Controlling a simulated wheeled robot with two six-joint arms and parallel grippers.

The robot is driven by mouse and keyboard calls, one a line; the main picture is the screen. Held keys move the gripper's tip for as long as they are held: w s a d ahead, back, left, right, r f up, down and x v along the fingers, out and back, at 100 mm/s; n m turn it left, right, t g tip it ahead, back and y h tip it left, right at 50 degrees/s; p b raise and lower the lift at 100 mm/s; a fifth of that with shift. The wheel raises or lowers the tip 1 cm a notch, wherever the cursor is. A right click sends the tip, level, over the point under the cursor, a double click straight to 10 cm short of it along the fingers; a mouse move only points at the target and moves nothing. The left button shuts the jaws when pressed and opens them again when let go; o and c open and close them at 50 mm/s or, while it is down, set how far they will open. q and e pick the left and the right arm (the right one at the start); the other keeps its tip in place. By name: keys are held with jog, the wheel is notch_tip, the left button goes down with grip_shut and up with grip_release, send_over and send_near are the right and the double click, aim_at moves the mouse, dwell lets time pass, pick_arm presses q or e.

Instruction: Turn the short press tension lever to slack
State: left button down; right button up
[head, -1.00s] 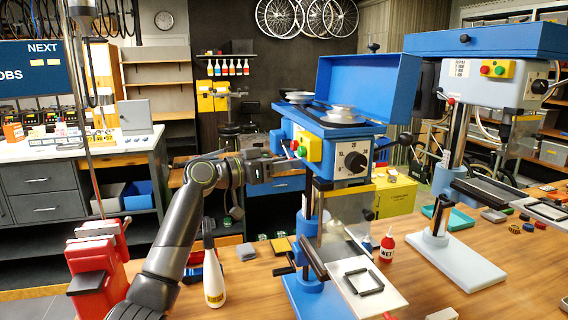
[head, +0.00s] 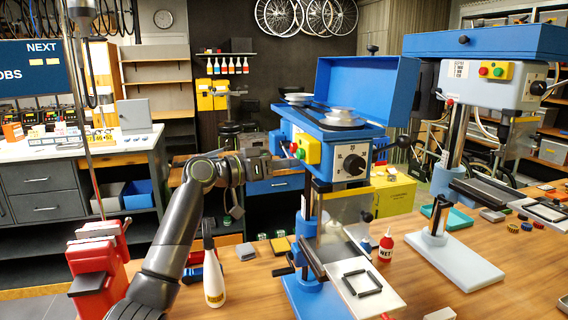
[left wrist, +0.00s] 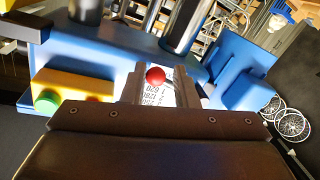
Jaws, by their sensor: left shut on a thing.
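The short press (head: 333,150) is blue, with its lid up and its pulleys showing. It stands on the wooden bench in the middle of the head view. My left gripper (head: 294,164) reaches in from the left to the side of the press head, beside the yellow switch box. In the left wrist view, the red ball knob of the tension lever (left wrist: 155,76) sits between the fingers of my left gripper (left wrist: 160,84), which are shut on it. A white label shows behind the knob. The lever's shaft is mostly hidden. My right gripper is not in view.
A taller grey-blue press (head: 490,85) stands to the right. A white spray bottle (head: 212,270) and a red bottle (head: 386,246) stand on the bench near the short press. A red machine (head: 95,270) is at the lower left. The open lid (head: 370,85) rises above the press head.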

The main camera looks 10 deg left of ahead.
aim_at(283, 146)
pick_arm(q)
notch_tip(283, 146, up, 3)
jog(key=n+p, duration=0.2)
jog(key=shift+s+r+n+p, duration=0.1)
jog(key=shift+r+n+p, duration=0.1)
jog(key=shift+n+p, duration=0.15)
jog(key=shift+r+n+g+p, duration=0.4)
jog(key=shift+r+n+p, duration=0.3)
jog(key=shift+n+p, duration=0.55)
jog(key=c, duration=1.1)
grip_release()
jog(key=shift+f, duration=0.15)
jog(key=shift+c, duration=0.2)
jog(key=shift+w+a+f, duration=0.1)
jog(key=shift+w+f, duration=0.05)
jog(key=shift+w, duration=0.05)
